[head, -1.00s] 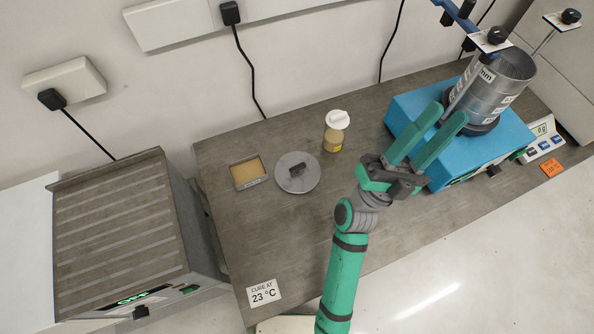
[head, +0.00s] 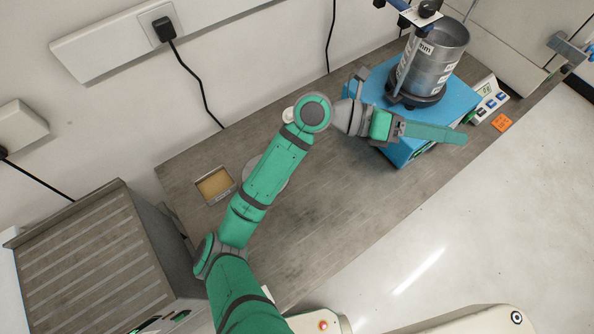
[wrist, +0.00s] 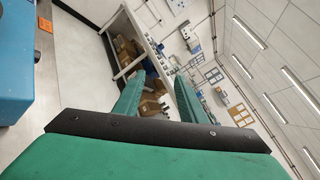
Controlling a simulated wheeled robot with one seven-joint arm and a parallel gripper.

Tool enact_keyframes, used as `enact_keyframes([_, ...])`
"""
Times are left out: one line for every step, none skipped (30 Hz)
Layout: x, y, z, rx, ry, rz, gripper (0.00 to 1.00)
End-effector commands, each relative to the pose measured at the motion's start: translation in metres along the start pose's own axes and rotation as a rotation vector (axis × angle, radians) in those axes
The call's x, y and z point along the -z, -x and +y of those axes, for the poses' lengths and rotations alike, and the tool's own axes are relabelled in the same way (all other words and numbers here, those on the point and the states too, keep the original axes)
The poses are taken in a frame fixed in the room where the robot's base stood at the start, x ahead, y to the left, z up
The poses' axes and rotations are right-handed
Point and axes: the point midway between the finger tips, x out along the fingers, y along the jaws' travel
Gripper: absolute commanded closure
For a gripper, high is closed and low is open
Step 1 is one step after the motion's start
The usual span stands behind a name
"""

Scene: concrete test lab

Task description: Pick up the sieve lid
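The sieve lid (head: 249,168) is a grey round disc lying flat on the bench. In the head view my arm covers most of it, including its dark knob, and only slivers of its rim show. My gripper (head: 464,135) is far to the right of the lid, in front of the blue shaker, with its fingers pointing right. The wrist view shows the two green fingers (wrist: 160,88) apart with nothing between them. The lid is not in the wrist view.
A metal sieve stack (head: 432,62) stands on the blue shaker (head: 399,153) at the bench's right end. A small tray of sand (head: 214,185) is left of the lid. A white-capped jar (head: 288,115) is mostly behind my arm. A grey oven (head: 95,260) stands at left.

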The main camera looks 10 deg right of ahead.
Motion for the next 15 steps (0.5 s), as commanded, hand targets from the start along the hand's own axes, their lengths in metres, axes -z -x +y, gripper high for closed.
enact_keyframes([0.007,0.007,0.015,-0.062,-0.013,0.057,0.62])
enact_keyframes([0.013,0.011,0.023,-0.097,-0.019,0.090,0.62])
enact_keyframes([0.019,0.017,0.035,-0.143,-0.026,0.134,0.62])
enact_keyframes([0.025,0.023,0.043,-0.177,-0.030,0.167,0.62])
enact_keyframes([0.030,0.029,0.052,-0.213,-0.034,0.198,0.62])
enact_keyframes([0.037,0.038,0.063,-0.259,-0.038,0.244,0.62])
enact_keyframes([0.042,0.046,0.072,-0.296,-0.041,0.276,0.62])
enact_keyframes([0.048,0.054,0.080,-0.331,-0.042,0.309,0.62])
enact_keyframes([0.054,0.067,0.092,-0.380,-0.043,0.353,0.62])
enact_keyframes([0.060,0.076,0.100,-0.416,-0.044,0.386,0.62])
enact_keyframes([0.065,0.087,0.107,-0.453,-0.043,0.419,0.62])
enact_keyframes([0.071,0.103,0.117,-0.502,-0.042,0.463,0.62])
enact_keyframes([0.076,0.115,0.124,-0.538,-0.040,0.497,0.62])
enact_keyframes([0.080,0.128,0.131,-0.577,-0.038,0.529,0.62])
enact_keyframes([0.087,0.146,0.140,-0.626,-0.032,0.574,0.62])
